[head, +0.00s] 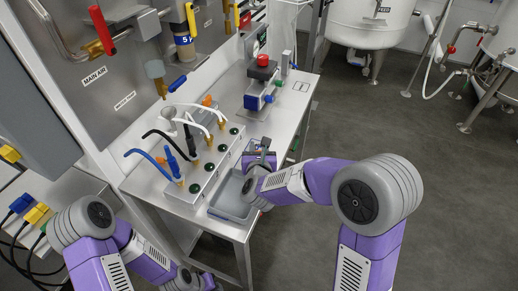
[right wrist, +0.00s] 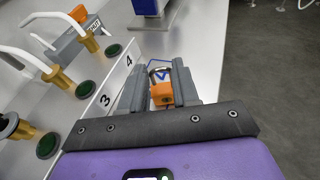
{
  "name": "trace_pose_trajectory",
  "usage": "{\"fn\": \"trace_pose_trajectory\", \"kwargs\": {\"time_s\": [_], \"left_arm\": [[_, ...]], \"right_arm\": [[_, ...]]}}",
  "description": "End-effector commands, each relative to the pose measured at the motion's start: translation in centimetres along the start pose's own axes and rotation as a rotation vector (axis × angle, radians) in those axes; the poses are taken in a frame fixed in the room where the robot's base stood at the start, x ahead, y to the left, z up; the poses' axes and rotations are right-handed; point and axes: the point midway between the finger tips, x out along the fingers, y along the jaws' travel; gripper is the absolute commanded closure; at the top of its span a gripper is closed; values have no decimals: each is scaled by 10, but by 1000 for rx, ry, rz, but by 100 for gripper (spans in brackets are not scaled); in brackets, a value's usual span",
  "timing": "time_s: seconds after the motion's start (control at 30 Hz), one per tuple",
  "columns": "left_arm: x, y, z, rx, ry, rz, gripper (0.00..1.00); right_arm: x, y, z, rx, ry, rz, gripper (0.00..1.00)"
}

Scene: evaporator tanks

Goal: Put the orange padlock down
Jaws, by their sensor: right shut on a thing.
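The orange padlock (right wrist: 162,94) shows in the right wrist view between the two grey fingers of my right gripper (right wrist: 160,78). The fingers are shut on its body, and its metal shackle points away from my wrist. In the head view my right gripper (head: 260,160) is over the steel bench, near the grey tray (head: 226,212) and the right end of the valve block. The padlock is hard to make out there.
The valve block (head: 208,178) with several hoses and green discs stands on the bench (head: 292,105), close to my right gripper. A blue and grey device with a red knob (head: 262,60) stands farther back. Bare bench top lies beyond the gripper. Tanks (head: 368,22) stand beyond open floor.

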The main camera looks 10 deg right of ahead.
Motion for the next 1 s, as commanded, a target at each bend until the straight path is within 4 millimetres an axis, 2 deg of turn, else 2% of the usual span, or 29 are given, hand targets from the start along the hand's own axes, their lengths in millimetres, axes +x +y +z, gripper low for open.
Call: {"fn": "trace_pose_trajectory", "kwargs": {"time_s": [0.07,0.1,0.27,0.67,0.77,1.0], "left_arm": [[4,-2,0,0,0,0,73],[4,-2,0,0,0,0,73],[3,-1,0,0,0,0,73],[-3,1,0,0,0,0,73],[-4,1,0,0,0,0,73],[-9,3,0,0,0,0,73]], "right_arm": [[1,0,-2,1,-1,0,100],[1,0,-3,0,0,0,68],[1,0,-2,0,0,0,44],[-1,0,2,-1,1,0,44],[-17,1,2,0,0,4,44],[-71,1,2,-1,-1,5,44]]}}
